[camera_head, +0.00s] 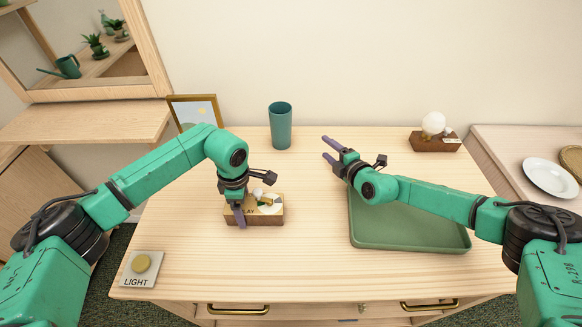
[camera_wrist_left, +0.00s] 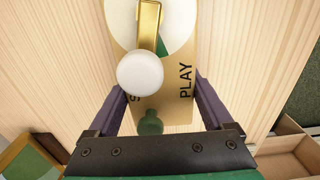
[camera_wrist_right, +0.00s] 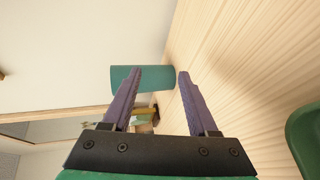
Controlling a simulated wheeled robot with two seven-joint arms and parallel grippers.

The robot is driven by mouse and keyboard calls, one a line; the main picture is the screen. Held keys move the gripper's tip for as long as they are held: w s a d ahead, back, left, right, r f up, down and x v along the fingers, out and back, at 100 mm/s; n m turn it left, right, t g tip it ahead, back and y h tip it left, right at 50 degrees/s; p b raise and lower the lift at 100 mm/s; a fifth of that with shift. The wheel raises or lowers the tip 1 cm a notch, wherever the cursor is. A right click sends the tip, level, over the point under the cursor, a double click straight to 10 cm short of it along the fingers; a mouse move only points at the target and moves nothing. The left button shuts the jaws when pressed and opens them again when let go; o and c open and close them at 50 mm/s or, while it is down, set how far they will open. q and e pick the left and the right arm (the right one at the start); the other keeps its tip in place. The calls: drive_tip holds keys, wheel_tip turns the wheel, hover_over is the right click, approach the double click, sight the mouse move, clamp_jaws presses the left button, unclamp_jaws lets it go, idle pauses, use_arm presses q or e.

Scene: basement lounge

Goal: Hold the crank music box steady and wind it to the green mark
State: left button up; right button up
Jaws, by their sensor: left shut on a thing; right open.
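The music box (camera_head: 268,213) is a small wooden box on the table, left of centre. In the left wrist view the box top (camera_wrist_left: 178,105) shows the word PLAY, a white dial with a green wedge (camera_wrist_left: 163,45), and a gold crank arm (camera_wrist_left: 149,22) with a white knob (camera_wrist_left: 140,70). My left gripper (camera_head: 241,218) is shut on the box, one finger on each side; it also shows in the left wrist view (camera_wrist_left: 163,100). Part of the box's left end is hidden by this gripper. My right gripper (camera_head: 327,148) is open and empty above the table, right of the box.
A teal cup (camera_head: 280,126) stands at the back. A green tray (camera_head: 412,236) lies at the right, under my right arm. A LIGHT switch plate (camera_head: 139,269) sits front left. A picture frame (camera_head: 194,109) and a bulb on a wooden base (camera_head: 434,143) stand at the back.

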sight(261, 195)
drive_tip(key=s+a+n+y, duration=0.1)
drive_tip(key=s+n, duration=0.2)
drive_tip(key=s+a+f+n+y, duration=0.1)
drive_tip(key=s+n, duration=0.2)
drive_tip(key=s+a+n+g+y, duration=0.1)
drive_tip(key=s+a+n, duration=0.1)
drive_tip(key=s+n, duration=0.1)
drive_tip(key=shift+a+f, duration=0.1)
drive_tip(key=shift+f, duration=0.2)
drive_tip(key=s+a+r+n+y, duration=0.1)
drive_tip(key=s+n, duration=0.3)
drive_tip(key=s+a+r+n+g+y, duration=0.1)
drive_tip(key=s+a+n+y, duration=0.1)
drive_tip(key=s+n, duration=0.3)
drive_tip(key=s+a+r+n+g+y, duration=0.1)
drive_tip(key=s+a+n+y, duration=0.1)
drive_tip(key=s+n, duration=0.2)
drive_tip(key=shift+s+n, duration=0.4)
drive_tip(key=shift+n, duration=0.2)
drive_tip(key=shift+s+a+r+n, duration=0.1)
drive_tip(key=shift+s+a+n, duration=0.1)
drive_tip(key=shift+a+n, duration=0.15)
drive_tip(key=x, duration=1.1)
drive_tip(key=shift+w+a, duration=0.25)
drive_tip(key=shift+w, duration=0.05)
clamp_jaws()
